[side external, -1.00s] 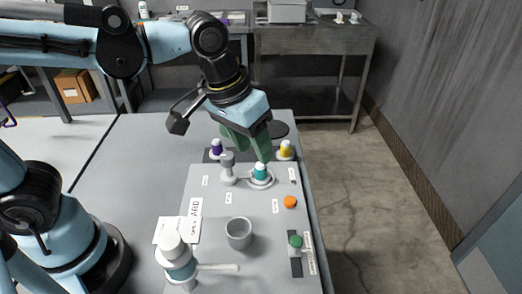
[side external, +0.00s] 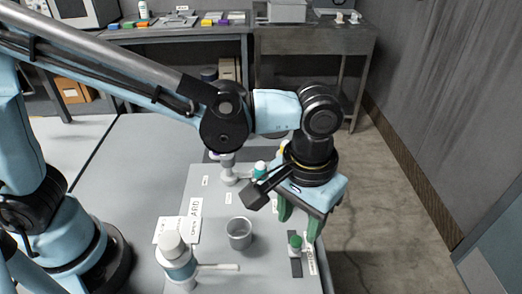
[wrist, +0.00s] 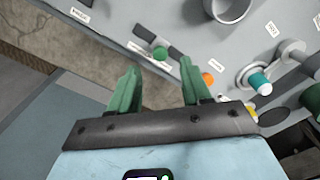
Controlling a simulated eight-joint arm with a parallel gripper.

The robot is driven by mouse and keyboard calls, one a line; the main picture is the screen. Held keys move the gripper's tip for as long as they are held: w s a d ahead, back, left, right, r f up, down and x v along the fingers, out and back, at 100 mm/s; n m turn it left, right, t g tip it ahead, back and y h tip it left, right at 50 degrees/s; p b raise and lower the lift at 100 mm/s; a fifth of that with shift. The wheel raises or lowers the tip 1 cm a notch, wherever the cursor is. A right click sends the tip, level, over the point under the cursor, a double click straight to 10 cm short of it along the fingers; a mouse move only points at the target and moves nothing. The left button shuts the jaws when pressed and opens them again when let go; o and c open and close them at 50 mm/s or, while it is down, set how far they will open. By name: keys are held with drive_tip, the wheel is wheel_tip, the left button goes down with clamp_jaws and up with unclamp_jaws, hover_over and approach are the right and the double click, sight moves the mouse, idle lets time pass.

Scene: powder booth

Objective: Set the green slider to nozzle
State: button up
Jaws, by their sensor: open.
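The green slider (side external: 296,242) is a round green knob on a dark slot (side external: 296,268) at the right edge of the grey panel (side external: 215,275). A white label, too small to read surely, lies along the slot. My gripper (side external: 299,221) has its green fingers pointing down, just beyond the knob and above it. In the wrist view the green slider (wrist: 160,53) shows past and between the open fingertips (wrist: 159,67), with nothing between the fingers.
An orange knob (wrist: 208,79) is near one finger in the wrist view. A grey cup (side external: 239,234), a white-and-blue bottle-like item (side external: 177,262) with a handle, and a teal-topped part (wrist: 258,82) stand on the panel. The floor is open to the right.

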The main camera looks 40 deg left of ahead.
sight(296, 240)
wheel_tip(296, 240, down, 6)
drive_tip(key=shift+f, duration=0.25)
clamp_jaws()
idle(0.4)
